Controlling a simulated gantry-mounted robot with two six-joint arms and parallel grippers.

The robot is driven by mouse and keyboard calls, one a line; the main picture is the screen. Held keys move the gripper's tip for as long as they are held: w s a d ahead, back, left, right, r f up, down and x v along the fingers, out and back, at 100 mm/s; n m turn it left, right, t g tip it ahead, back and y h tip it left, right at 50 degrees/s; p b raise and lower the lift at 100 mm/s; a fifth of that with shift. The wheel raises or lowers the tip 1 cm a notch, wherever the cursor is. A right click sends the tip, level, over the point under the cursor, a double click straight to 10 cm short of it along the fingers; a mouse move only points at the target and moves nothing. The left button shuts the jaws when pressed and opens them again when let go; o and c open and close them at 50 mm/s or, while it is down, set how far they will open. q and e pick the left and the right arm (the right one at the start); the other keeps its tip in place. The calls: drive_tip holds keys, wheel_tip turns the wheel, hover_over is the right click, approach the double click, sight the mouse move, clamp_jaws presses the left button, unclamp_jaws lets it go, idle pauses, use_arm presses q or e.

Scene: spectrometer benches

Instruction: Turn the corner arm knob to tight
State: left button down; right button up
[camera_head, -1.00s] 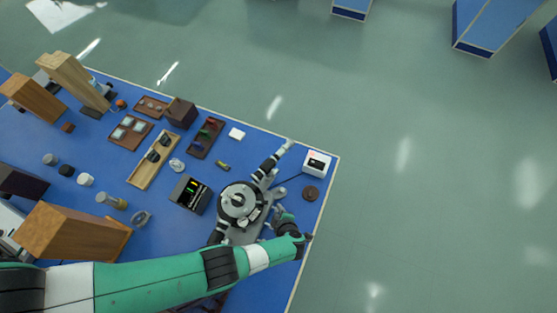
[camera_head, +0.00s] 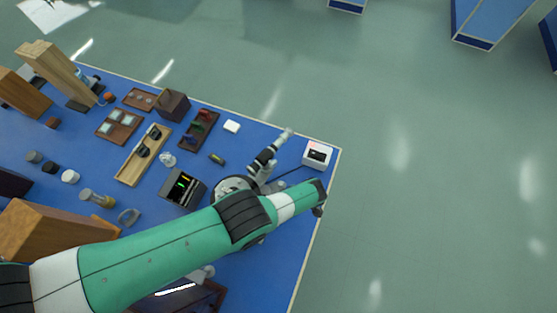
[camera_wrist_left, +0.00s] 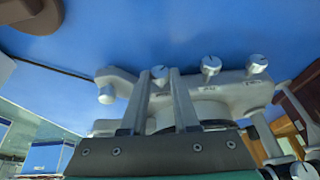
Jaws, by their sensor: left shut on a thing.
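In the left wrist view, the grey metal spectrometer arm (camera_wrist_left: 235,83) carries several silvery knobs with small labels I cannot read. My left gripper (camera_wrist_left: 161,76) is shut on one silvery knob (camera_wrist_left: 158,72), which sits between its fingertips. Another knob (camera_wrist_left: 211,65) is right of it, one more (camera_wrist_left: 257,63) is further right, and one (camera_wrist_left: 107,94) sticks out on the left. In the head view, my green left arm covers most of the spectrometer (camera_head: 230,184); its telescope (camera_head: 268,156) shows behind. The fingertips and held knob are hidden there. My right gripper is not in view.
A white box (camera_head: 317,154) stands near the bench's right corner, with a dark cable toward the spectrometer. A dark lamp box (camera_head: 183,188) is left of it. Wooden trays (camera_head: 143,160) and small parts fill the left of the blue bench. The right edge is close.

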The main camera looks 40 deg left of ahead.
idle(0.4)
use_arm(q)
drive_tip(key=c, duration=0.7)
unclamp_jaws()
drive_tip(key=shift+o, duration=0.2)
